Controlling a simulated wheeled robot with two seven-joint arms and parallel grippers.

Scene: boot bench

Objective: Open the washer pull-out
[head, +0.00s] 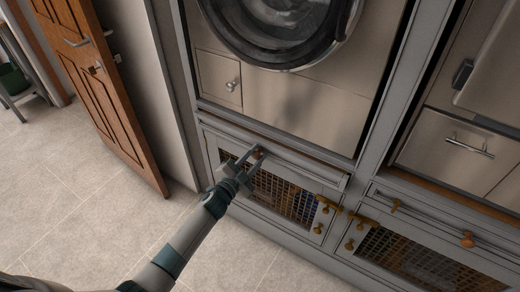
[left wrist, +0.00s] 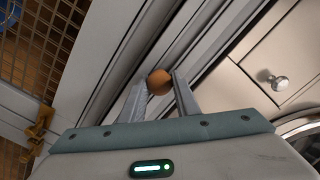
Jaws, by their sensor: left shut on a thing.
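The washer pull-out (head: 310,168) is a narrow grey drawer front just below the washer (head: 280,25). A thin brown strip shows along its top edge; I cannot tell how far out it stands. Its round orange-brown knob (left wrist: 159,82) sits between the fingers of my left gripper (left wrist: 158,88) in the left wrist view. In the head view my left gripper (head: 256,152) reaches the front from below, and its fingers are shut on the knob, mostly hiding it. My right gripper is in neither view.
Below the pull-out is a mesh-fronted cabinet door (head: 285,196) with brass knobs. A second appliance with a drawer (head: 455,145) stands at right. A wooden door (head: 105,85) stands open at left. The tiled floor (head: 90,200) in front is clear.

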